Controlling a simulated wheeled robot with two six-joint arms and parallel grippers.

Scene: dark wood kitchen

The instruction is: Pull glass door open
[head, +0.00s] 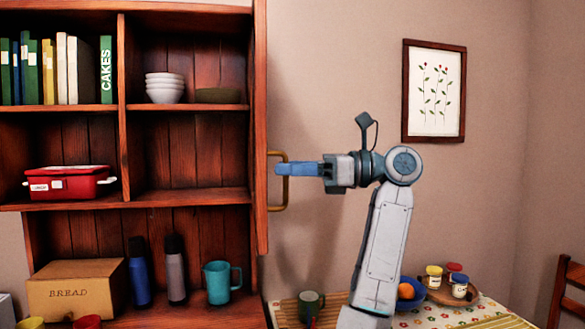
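The glass door (262,125) shows as a narrow upright wooden strip at the right side of the cabinet. It is seen nearly edge-on, standing out toward me, and its glass pane cannot be made out. Its brass handle (284,196) sticks out to the right.
Below stand a bread box (76,291), two bottles and a teal jug (217,283). A table at lower right holds a mug (311,305) and jars. A framed picture (434,90) hangs on the wall.

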